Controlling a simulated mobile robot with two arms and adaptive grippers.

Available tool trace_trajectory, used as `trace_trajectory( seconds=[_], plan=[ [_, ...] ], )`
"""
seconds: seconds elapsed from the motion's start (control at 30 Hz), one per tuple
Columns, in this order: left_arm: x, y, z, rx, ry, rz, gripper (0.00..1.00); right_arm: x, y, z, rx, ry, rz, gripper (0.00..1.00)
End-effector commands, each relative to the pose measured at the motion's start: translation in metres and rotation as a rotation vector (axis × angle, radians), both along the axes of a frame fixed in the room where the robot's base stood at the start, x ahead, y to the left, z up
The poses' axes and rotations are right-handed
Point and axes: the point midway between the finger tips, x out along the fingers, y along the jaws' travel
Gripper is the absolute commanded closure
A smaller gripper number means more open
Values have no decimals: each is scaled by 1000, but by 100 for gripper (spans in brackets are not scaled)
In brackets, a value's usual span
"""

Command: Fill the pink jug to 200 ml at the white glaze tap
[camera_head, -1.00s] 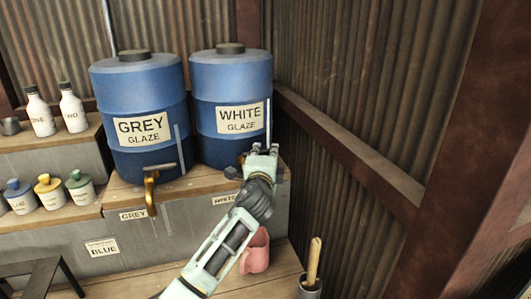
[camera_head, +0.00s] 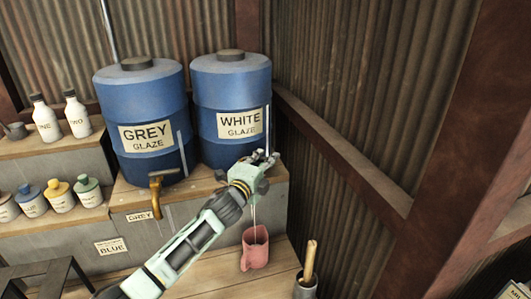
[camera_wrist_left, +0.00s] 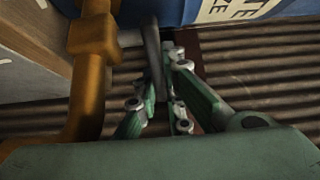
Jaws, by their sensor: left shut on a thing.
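The pink jug (camera_head: 256,254) stands upright on the lower boards below the white glaze tap. A thin pale stream (camera_head: 254,220) runs down into its mouth. The level inside and any marks are too small to read. The white glaze barrel (camera_head: 231,92) stands at the back right, with its label facing me. My left gripper (camera_head: 265,158) is at the tap in front of this barrel and hides most of it. In the left wrist view the brass tap (camera_wrist_left: 93,40) is at the left, and the gripper is shut on its grey lever (camera_wrist_left: 153,50). My right gripper is not in view.
The grey glaze barrel (camera_head: 140,100) with its brass tap (camera_head: 155,192) stands to the left. A pot with a wooden handle (camera_head: 309,262) stands right of the jug. Several bottles and small jars line the left shelves. A corrugated wall closes the right side.

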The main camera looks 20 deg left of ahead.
Motion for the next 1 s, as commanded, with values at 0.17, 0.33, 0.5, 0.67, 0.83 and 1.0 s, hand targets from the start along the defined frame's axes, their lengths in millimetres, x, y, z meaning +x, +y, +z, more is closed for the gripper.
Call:
trace_trajectory(
  seconds=[0.17, 0.33, 0.5, 0.67, 0.83, 1.0],
  plan=[
    [0, 0, -1, 0, 0, -2, 100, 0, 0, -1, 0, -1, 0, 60],
    [0, 0, -1, 0, 0, -1, 87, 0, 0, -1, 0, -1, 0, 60],
    [0, 0, -1, 0, 0, -1, 72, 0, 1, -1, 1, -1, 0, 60],
    [0, 0, 0, 0, -1, -1, 72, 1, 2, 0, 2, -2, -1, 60],
    [-1, 0, 0, 0, -1, -1, 72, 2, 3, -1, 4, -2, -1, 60],
    [-14, 2, -1, 1, -1, -1, 72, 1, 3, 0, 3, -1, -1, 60]
  ],
)
